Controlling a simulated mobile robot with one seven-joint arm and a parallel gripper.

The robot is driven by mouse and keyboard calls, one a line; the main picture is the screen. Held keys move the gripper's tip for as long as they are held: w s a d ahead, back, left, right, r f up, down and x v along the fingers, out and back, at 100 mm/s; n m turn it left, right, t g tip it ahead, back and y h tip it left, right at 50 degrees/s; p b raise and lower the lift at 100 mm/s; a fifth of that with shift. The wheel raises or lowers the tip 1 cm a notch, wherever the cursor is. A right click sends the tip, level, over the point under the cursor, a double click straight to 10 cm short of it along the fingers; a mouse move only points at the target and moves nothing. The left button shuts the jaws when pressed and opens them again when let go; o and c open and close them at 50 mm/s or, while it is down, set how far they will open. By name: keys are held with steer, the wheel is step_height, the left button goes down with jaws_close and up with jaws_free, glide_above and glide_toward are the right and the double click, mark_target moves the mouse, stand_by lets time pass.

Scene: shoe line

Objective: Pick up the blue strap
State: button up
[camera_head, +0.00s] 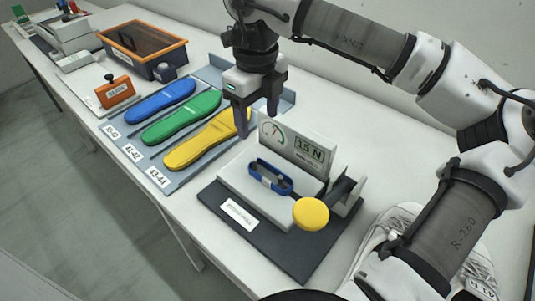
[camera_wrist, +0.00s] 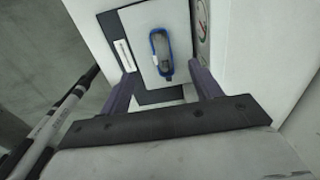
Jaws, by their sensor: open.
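The blue strap (camera_head: 270,177) is an elongated loop lying on the light top plate of the gauge fixture. It also shows in the wrist view (camera_wrist: 153,57), ahead of the fingers and roughly between their lines. My gripper (camera_head: 258,122) is open and empty. In the head view it hangs above the bench, up and left of the strap, near the heel of the yellow insole. In the wrist view my gripper's two fingers (camera_wrist: 164,88) stand apart, and neither touches the strap.
The gauge panel (camera_head: 297,148) reading 15 N stands upright just behind the strap. A yellow knob (camera_head: 311,214) is at the fixture's right front. Blue (camera_head: 160,101), green (camera_head: 181,118) and yellow (camera_head: 208,140) insoles lie left. An orange-rimmed bin (camera_head: 143,48) stands farther back. A white shoe (camera_head: 466,262) is at right.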

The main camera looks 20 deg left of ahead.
steer(key=p, duration=0.2)
glide_above(261, 173)
step_height(261, 173, down, 8)
steer(key=shift+s+a+f, duration=0.1)
steer(key=shift+a+f, duration=0.05)
steer(key=shift+f+p, duration=0.9)
steer(key=shift+f, duration=1.7)
steer(key=c, duration=1.2)
steer(key=shift+o, duration=0.2)
step_height(261, 173, up, 20)
steer(key=b, duration=0.3)
steer(key=shift+b, duration=0.4)
